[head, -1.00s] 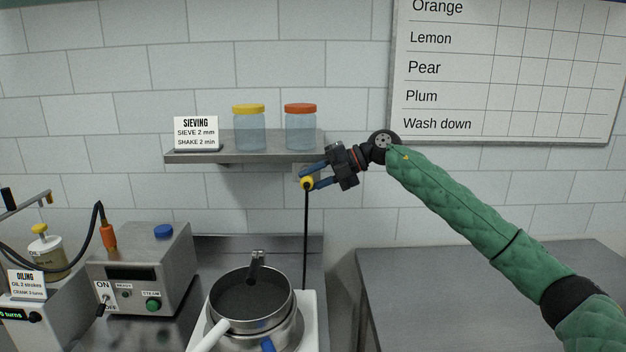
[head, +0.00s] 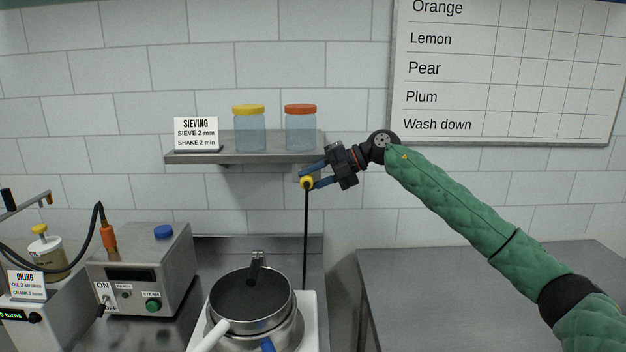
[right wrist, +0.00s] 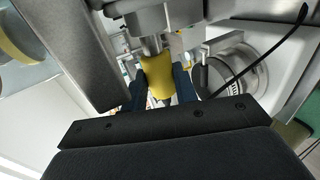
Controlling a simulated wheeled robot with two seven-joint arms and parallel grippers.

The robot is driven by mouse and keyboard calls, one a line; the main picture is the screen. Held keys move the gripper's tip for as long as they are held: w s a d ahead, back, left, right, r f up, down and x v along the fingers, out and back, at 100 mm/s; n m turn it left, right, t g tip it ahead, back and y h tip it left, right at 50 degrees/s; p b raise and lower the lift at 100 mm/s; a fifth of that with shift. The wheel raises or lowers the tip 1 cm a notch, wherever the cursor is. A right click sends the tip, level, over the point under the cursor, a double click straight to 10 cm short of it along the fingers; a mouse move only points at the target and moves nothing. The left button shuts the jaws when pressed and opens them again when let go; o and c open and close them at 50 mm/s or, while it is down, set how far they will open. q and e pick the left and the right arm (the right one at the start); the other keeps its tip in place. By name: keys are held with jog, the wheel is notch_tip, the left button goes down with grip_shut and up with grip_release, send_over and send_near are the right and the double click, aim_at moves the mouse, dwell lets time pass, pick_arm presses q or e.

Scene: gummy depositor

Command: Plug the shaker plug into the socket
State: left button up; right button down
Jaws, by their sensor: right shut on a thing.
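The yellow shaker plug (head: 307,183) is in front of the tiled wall, just under the right end of the shelf. My right gripper (head: 309,178) is shut on it, coming in from the right. In the right wrist view the yellow plug (right wrist: 160,78) sits between the two dark blue fingers (right wrist: 160,90). The black cord (head: 306,235) hangs from the plug down behind the shaker. My left gripper is not in view.
The shelf (head: 240,157) with two lidded jars is close above the gripper. The shaker (head: 308,325) with a steel sieve pan (head: 252,318) stands below. A steam box (head: 140,270) is at left. The steel table (head: 480,290) at right is bare.

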jog(key=shift+w, duration=0.45)
jog(key=c, duration=1)
grip_release()
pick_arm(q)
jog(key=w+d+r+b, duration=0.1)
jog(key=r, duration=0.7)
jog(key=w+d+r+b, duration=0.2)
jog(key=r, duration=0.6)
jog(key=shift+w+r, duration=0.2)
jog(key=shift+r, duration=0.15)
pick_arm(e)
jog(key=v, duration=0.8)
jog(key=shift+w, duration=0.1)
jog(key=shift+a, duration=0.1)
jog(key=shift+f, duration=0.1)
